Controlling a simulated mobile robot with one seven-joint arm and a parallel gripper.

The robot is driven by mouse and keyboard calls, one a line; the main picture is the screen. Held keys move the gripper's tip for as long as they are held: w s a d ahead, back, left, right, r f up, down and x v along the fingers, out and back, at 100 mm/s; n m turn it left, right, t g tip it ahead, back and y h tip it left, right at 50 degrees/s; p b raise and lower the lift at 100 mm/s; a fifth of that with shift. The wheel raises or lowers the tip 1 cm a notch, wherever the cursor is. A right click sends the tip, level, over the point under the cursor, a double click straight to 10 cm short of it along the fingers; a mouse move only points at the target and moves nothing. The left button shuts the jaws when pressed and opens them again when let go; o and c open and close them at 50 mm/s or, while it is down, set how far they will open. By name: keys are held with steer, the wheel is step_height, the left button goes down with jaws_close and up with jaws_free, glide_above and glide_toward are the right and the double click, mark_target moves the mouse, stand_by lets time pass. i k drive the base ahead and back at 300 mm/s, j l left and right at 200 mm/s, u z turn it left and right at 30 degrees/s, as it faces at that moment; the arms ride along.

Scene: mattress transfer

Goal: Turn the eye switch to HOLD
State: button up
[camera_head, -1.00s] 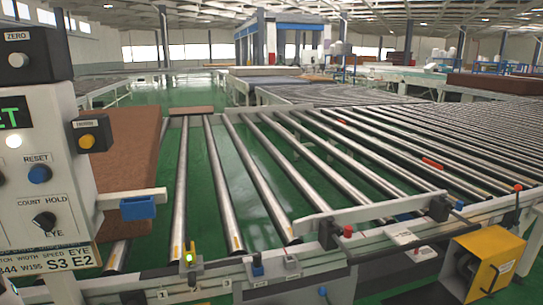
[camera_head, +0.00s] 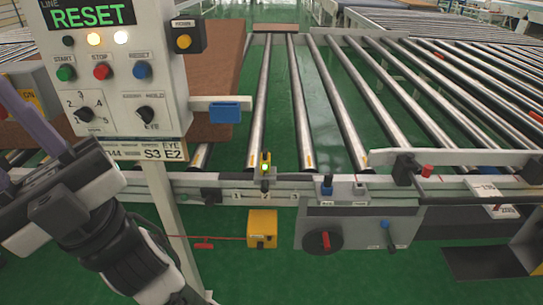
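The eye switch (camera_head: 146,115) is a black rotary knob at the lower right of the pale control panel (camera_head: 110,75). EYE is printed below it; the small label above it is blurred here. A pale mark seems to lie on the knob's upper left, but it is too small to read its setting surely. My gripper (camera_head: 10,140) is at the left edge, left of and below the panel. Its two purple-grey fingers are spread apart, with one partly out of frame. It is apart from the switch, and I see nothing between the fingers.
A numbered knob (camera_head: 86,113) sits left of the eye switch, with START, STOP and RESET buttons (camera_head: 141,70) above. A black box with a yellow button (camera_head: 186,37) and a blue block (camera_head: 225,112) stick out at the panel's right. The roller conveyor (camera_head: 300,100) lies beyond.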

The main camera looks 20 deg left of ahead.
mark_target(145, 113)
steer(key=u, duration=1.25)
